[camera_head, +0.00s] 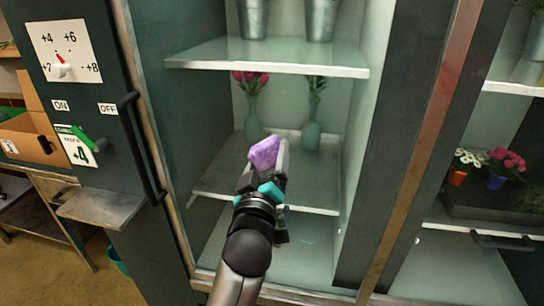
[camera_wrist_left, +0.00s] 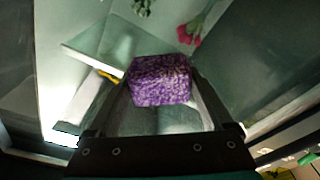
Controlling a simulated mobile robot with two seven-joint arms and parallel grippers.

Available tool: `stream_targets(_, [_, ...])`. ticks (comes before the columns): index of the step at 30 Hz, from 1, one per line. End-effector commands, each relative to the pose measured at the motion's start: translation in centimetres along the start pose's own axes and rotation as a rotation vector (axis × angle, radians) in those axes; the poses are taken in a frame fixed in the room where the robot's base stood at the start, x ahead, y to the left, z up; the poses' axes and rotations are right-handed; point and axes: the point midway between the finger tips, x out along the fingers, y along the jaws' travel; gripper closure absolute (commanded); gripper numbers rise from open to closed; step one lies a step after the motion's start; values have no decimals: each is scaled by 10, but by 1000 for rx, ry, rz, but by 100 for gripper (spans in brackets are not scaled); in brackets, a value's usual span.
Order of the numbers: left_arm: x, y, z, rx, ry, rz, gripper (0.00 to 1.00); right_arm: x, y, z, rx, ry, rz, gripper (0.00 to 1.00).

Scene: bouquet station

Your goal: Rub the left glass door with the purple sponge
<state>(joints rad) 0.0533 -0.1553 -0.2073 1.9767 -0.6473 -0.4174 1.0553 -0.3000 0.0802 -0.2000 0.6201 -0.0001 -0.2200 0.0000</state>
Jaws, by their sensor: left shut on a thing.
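The purple sponge (camera_head: 264,151) is between the fingers of my left gripper (camera_head: 266,166), which is shut on it. In the left wrist view the speckled purple sponge (camera_wrist_left: 160,81) sticks out past the fingertips. The left glass door (camera_head: 200,135) is a clear pane with a metal edge at its left and a long black handle (camera_head: 140,150). The sponge is in front of the lower middle of this pane. I cannot tell whether it touches the glass. My right gripper is not in view.
Behind the glass, shelves (camera_head: 265,61) carry metal buckets (camera_head: 253,18) and vases with red tulips (camera_head: 250,85) and green stems. A panel with a dial (camera_head: 60,70) and a green lever (camera_head: 88,140) is at left. Potted flowers (camera_head: 497,165) stand at right.

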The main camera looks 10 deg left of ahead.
Motion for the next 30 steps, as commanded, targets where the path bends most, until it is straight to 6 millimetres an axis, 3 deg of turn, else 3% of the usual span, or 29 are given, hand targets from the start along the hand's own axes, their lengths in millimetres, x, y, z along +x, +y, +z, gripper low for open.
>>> stream_targets(1, [-6,33,14,-170,-23,-16,60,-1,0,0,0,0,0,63])
stream_targets(30, [4,-20,-22,-169,-24,-18,60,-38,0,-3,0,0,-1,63])
